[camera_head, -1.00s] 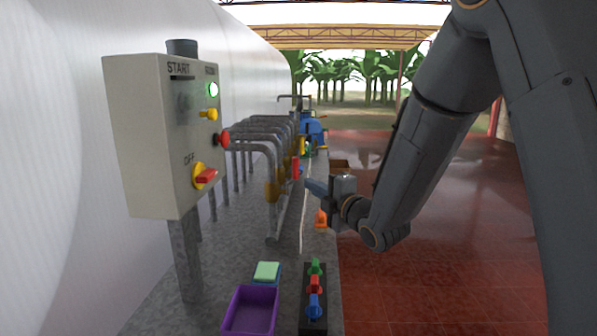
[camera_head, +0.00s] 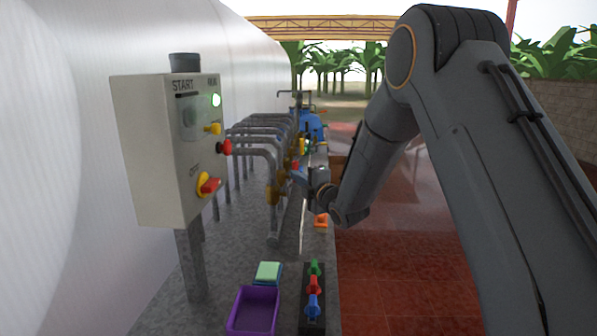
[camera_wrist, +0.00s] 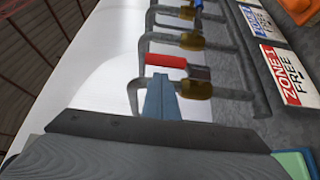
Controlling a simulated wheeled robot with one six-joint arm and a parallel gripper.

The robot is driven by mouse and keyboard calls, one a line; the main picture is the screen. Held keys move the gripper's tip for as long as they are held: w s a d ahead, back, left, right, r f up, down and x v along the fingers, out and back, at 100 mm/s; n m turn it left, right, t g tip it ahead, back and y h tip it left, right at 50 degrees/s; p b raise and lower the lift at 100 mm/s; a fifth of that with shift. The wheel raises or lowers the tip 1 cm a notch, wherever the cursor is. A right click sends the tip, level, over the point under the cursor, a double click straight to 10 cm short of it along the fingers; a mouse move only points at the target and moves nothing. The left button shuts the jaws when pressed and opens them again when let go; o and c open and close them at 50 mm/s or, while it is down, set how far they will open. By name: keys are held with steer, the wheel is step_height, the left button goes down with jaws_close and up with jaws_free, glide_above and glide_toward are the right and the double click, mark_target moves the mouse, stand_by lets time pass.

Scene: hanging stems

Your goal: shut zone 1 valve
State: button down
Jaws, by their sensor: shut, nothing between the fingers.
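In the wrist view the zone 1 sign (camera_wrist: 288,74) reads "ZONE 1 FREE". Beside it to the left is a brass valve (camera_wrist: 196,89) on a grey pipe, with a red lever (camera_wrist: 166,60) close by. My gripper (camera_wrist: 160,78) is shut and empty, with its blue-grey fingertips just below the red lever in the picture. I cannot tell whether they touch it. In the head view my gripper (camera_head: 296,174) is by the row of pipes, near a brass valve (camera_head: 274,194), and my wrist hides part of that area.
More pipes with brass valves (camera_wrist: 191,41) run beyond. A control box (camera_head: 165,150) stands at the left. A purple tray (camera_head: 254,312), a green-topped sponge (camera_head: 268,271) and a black strip with coloured knobs (camera_head: 313,285) lie on the near bench. An orange object (camera_head: 321,220) sits near its right edge.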

steer(key=shift+w+d, duration=0.1)
steer(key=shift+w, duration=0.6)
